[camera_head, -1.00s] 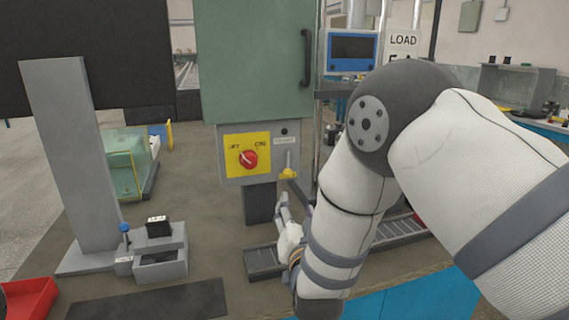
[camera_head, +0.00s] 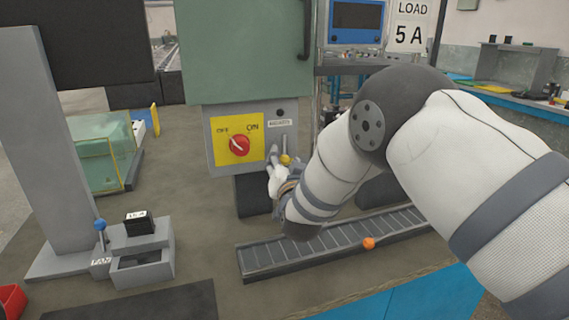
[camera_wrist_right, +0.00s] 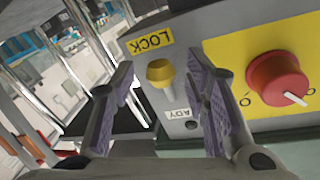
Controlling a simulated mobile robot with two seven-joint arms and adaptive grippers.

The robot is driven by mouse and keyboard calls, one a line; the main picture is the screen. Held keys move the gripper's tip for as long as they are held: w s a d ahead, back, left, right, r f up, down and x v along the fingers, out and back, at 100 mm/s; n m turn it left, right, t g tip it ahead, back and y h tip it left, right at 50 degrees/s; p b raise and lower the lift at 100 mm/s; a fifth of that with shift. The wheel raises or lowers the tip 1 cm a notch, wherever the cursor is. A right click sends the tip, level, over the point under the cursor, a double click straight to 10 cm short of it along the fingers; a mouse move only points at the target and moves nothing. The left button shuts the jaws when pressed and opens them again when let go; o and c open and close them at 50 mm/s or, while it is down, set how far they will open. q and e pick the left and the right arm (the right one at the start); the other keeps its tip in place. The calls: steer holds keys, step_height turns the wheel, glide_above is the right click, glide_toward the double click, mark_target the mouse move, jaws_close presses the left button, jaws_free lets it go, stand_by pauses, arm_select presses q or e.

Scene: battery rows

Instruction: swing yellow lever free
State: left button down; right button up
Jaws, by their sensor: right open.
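The yellow lever (camera_head: 286,159) is a small knob on a metal stem at the right of the grey control box (camera_head: 212,163), below a small label. In the right wrist view the yellow knob (camera_wrist_right: 160,72) shows between the two fingers, beside a yellow LOCK label (camera_wrist_right: 151,41). My right gripper (camera_head: 274,168) is at the lever, its fingers spread on either side in the wrist view (camera_wrist_right: 160,85). It is open; whether a finger touches the knob cannot be told. My left gripper is not in view.
A red rotary switch (camera_head: 239,146) sits on a yellow plate left of the lever. A conveyor with rollers (camera_head: 330,240) and an orange knob (camera_head: 369,243) lie below. A grey block with a blue-knobbed lever (camera_head: 100,225) stands at left.

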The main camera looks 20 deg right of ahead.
steer(key=shift+c, duration=0.4)
jaws_close()
steer(key=shift+d+n, duration=0.5)
steer(key=shift+n, duration=0.7)
steer(key=shift+o, duration=0.4)
jaws_free()
steer(key=shift+f, duration=0.1)
steer(key=s+a, duration=0.2)
steer(key=s, duration=1)
steer(key=shift+f, duration=0.2)
steer(key=shift+w, duration=0.1)
